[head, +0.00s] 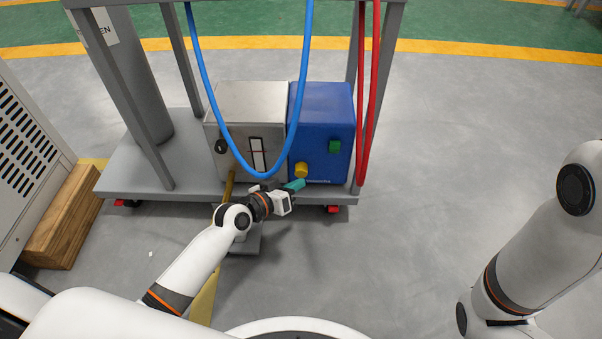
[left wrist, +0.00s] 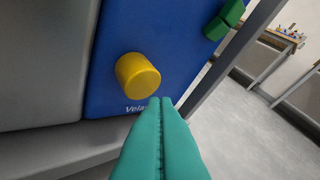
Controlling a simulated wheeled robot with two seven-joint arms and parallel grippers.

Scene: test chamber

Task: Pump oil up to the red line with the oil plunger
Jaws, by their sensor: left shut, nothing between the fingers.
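A blue box (head: 325,110) stands on a grey cart and carries a yellow round knob (head: 301,170), which I see up close in the left wrist view (left wrist: 137,75). I cannot tell whether this knob is the oil plunger. A grey metal box (head: 252,100) beside it has a narrow upright white gauge window (head: 257,154); no red line can be made out on it. My left gripper (head: 298,184) is shut and empty, its teal fingers pressed together. In the left wrist view the fingertips (left wrist: 160,103) appear just below and right of the knob, apparently apart from it. My right gripper is out of view.
A blue hose (head: 263,176) hangs in a loop before both boxes, and a red hose (head: 371,100) hangs at right. The blue box has a green switch (head: 334,146). A yellow bar (head: 228,186) is near my left wrist. The floor at right is clear.

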